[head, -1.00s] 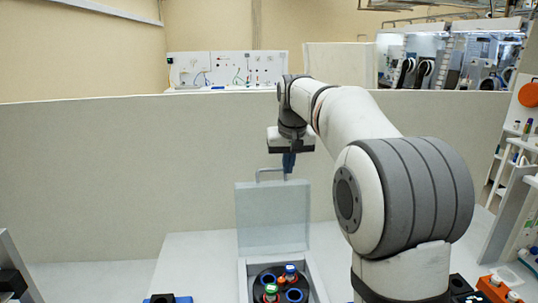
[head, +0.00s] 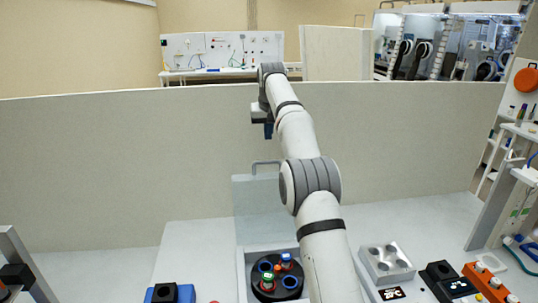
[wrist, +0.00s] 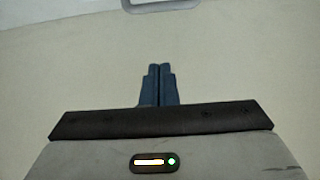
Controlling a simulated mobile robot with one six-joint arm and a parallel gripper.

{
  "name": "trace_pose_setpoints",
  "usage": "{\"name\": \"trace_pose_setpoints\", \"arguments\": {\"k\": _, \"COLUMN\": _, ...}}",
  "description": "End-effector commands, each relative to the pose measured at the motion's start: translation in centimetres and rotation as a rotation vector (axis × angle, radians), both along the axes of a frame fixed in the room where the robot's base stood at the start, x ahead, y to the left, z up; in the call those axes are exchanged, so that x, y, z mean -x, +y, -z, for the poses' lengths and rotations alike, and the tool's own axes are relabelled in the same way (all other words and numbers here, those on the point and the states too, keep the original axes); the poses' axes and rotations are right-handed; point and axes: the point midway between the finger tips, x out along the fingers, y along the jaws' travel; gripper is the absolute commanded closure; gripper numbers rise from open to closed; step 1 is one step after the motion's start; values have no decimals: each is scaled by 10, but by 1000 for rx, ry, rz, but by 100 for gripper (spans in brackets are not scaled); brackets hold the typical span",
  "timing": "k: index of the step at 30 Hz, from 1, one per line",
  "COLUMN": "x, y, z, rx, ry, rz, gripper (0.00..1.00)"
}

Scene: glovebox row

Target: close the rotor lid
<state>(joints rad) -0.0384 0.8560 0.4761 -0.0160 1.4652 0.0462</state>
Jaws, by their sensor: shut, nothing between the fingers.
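The rotor lid (head: 258,212) is a pale, see-through panel standing upright, open, at the back of the centrifuge box (head: 241,272). Its grey bar handle (head: 266,163) is on the top edge, and a bar at the top of the wrist view (wrist: 160,5) looks like the same handle. The black rotor (head: 262,291) lies uncovered in the box, holding tubes with green and blue caps. My gripper (head: 268,131) is above the handle and apart from it. In the wrist view its blue fingers (wrist: 160,68) are together, with nothing between them.
A pale partition (head: 100,170) runs behind the bench. Right of my arm are a metal block with wells (head: 387,264), a black device (head: 446,280) and an orange rack (head: 485,284). A blue block with a black knob (head: 170,293) is at front left.

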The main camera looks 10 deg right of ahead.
Motion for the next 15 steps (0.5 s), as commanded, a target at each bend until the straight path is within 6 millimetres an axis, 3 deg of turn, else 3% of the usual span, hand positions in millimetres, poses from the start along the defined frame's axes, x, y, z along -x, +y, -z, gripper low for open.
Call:
{"name": "trace_pose_setpoints", "arguments": {"k": 10, "x": -25, "y": -1, "z": 73, "rx": 0, "ry": 5, "rz": 1, "gripper": 100}}
{"name": "trace_pose_setpoints", "arguments": {"k": 15, "x": -12, "y": 0, "z": 73, "rx": 0, "ry": 0, "rz": 0, "gripper": 100}}
